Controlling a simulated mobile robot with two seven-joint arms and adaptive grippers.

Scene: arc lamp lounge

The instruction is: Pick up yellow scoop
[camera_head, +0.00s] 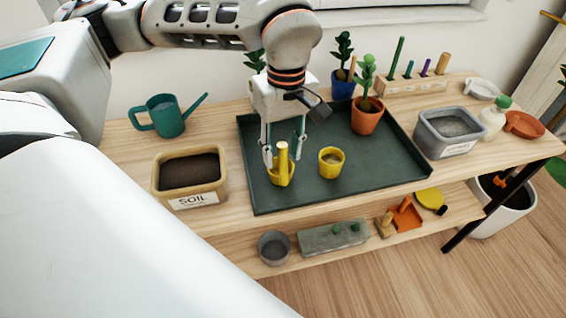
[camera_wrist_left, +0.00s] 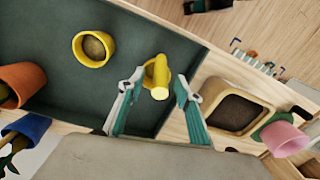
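The yellow scoop (camera_head: 281,172) stands upright at the front left of the dark green tray (camera_head: 330,193), its handle pointing up. It also shows in the left wrist view (camera_wrist_left: 157,74). My left gripper (camera_head: 282,153) points down over the scoop, with one finger on each side of the handle. In the left wrist view the fingers (camera_wrist_left: 158,86) are spread, with gaps between them and the handle, so the gripper appears open. My right gripper is not in view.
A yellow pot (camera_head: 331,163) stands just right of the scoop. A soil bin (camera_head: 190,174) is left of the tray, with a teal watering can (camera_head: 164,115) behind. An orange potted plant (camera_head: 367,115) and a grey bin (camera_head: 448,134) are to the right.

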